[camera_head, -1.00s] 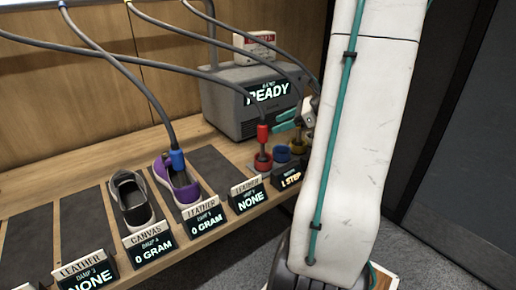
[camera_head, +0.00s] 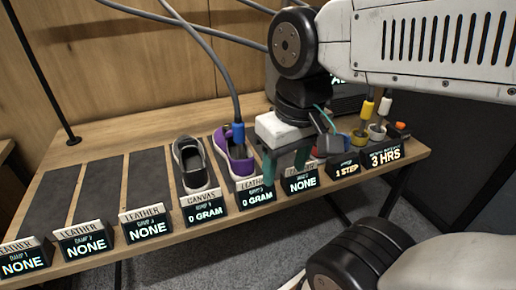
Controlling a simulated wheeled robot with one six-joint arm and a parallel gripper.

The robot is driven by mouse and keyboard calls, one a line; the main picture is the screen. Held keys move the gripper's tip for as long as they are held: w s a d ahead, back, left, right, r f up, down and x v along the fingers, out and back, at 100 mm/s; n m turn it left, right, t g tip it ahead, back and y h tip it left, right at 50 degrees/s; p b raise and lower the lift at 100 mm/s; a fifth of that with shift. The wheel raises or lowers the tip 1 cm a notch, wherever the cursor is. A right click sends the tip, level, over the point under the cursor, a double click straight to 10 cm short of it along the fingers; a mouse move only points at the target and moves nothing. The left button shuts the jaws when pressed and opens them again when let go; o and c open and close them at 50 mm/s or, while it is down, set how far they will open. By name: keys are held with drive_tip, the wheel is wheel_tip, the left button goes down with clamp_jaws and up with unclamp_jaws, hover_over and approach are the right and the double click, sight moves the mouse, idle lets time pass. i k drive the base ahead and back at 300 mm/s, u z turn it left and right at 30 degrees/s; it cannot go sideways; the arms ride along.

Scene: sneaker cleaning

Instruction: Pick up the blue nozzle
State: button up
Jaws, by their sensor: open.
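The blue nozzle (camera_head: 238,133) hangs at the end of a grey hose and sits upright in the opening of a purple shoe (camera_head: 233,160). My gripper (camera_head: 286,166) is to the right of the nozzle, pointing down, with its teal fingers apart. I see nothing held between the fingers. A gap shows between the gripper and the nozzle. The lower tip of the nozzle is hidden inside the shoe.
A grey and black shoe (camera_head: 192,163) stands left of the purple one. Label signs line the wooden bench's (camera_head: 125,143) front edge. Yellow (camera_head: 366,110) and white (camera_head: 384,107) nozzles stand at the right. My arm partly hides a red holder (camera_head: 331,146).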

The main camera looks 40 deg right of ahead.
sight(238, 128)
drive_tip(key=z, duration=1.65)
drive_tip(key=k, duration=0.4)
drive_tip(key=u, duration=1.2)
